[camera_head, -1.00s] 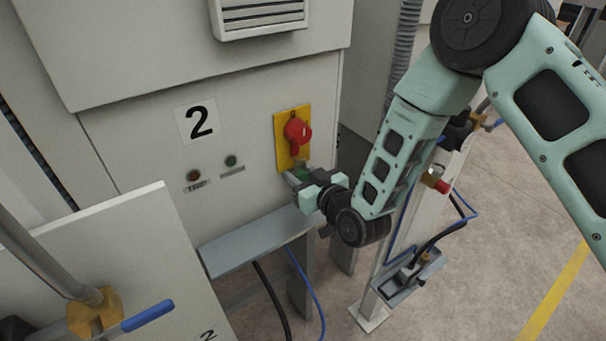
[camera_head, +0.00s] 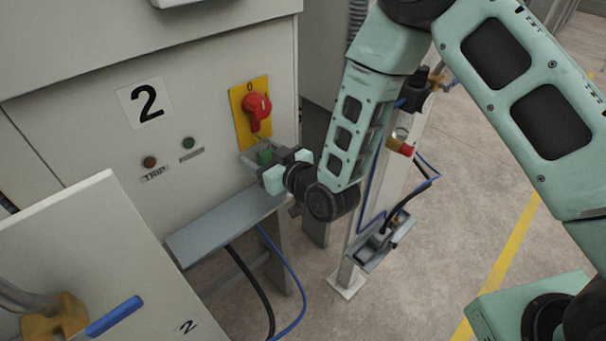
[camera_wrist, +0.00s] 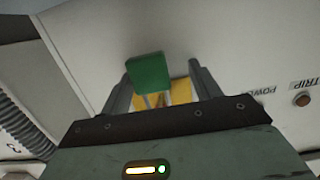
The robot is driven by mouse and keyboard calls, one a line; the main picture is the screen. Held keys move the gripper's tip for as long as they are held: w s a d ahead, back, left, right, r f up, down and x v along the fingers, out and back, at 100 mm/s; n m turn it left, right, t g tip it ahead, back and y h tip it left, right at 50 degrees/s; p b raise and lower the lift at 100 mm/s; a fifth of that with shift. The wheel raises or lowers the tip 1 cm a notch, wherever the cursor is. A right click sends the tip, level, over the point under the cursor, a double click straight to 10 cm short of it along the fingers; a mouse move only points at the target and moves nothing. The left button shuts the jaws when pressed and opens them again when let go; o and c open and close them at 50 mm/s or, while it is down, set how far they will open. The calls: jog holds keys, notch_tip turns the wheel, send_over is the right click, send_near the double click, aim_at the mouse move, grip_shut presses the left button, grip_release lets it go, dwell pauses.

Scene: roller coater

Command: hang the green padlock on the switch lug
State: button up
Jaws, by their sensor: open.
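The green padlock (camera_head: 264,156) is just below the red rotary switch (camera_head: 257,108) on its yellow plate (camera_head: 239,119). In the wrist view the padlock (camera_wrist: 149,73) shows its green body, with its metal shackle running toward the yellow plate (camera_wrist: 181,91). My gripper (camera_head: 268,160) is open around the padlock. In the wrist view its two fingers (camera_wrist: 160,78) stand on either side, with a gap to the body. The lug itself is too small and hidden to make out, so I cannot tell for certain whether the shackle is through it.
A grey ledge (camera_head: 225,225) juts from the cabinet (camera_head: 60,130) below my gripper. A post (camera_head: 352,255) with cables stands to the right. A light panel (camera_head: 110,265) with a blue handle is at front left. Open floor (camera_head: 455,200) lies to the right.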

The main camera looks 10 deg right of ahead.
jog(key=p+v, duration=0.7)
jog(key=v, duration=1)
jog(key=shift+w+d+p, duration=0.25)
jog(key=shift+d+p, duration=0.15)
jog(key=a+f+n+g+h+b, duration=0.1)
jog(key=a+g+h+b, duration=0.1)
jog(key=a+g+b, duration=0.25)
jog(key=s+d+r+g+h+b, duration=0.3)
jog(key=s+d+g, duration=0.1)
jog(key=s, duration=0.4)
jog(key=s+d+r+g+h+b, duration=0.3)
jog(key=s+d+g, duration=0.1)
jog(key=s, duration=0.5)
jog(key=shift+s+d+r+g+h, duration=0.15)
jog(key=shift+d+r+g+h, duration=0.1)
jog(key=shift+d+g+h, duration=0.1)
